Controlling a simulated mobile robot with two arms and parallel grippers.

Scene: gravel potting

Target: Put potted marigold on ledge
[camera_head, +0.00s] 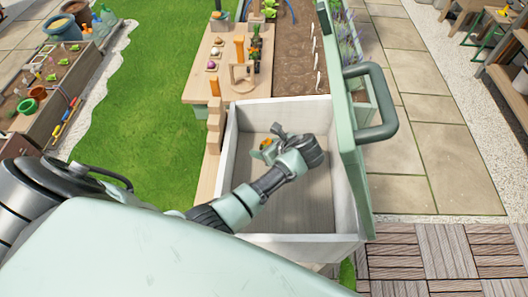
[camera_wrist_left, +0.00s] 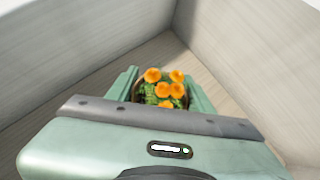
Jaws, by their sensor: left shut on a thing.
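The potted marigold shows orange blooms and green leaves in the left wrist view (camera_wrist_left: 164,90), in a round brown pot mostly hidden by my gripper. My left gripper (camera_wrist_left: 162,92) is shut around it, one green finger on each side. I cannot tell whether the pot touches the box floor. My right gripper is not in view. I cannot tell which surface is the ledge.
A green panel with a thick handle (camera_head: 388,105) stands at the box's right side. A wooden table (camera_head: 199,88) with vegetables and a soil bed (camera_head: 290,50) lie beyond. The box floor around the gripper looks bare.

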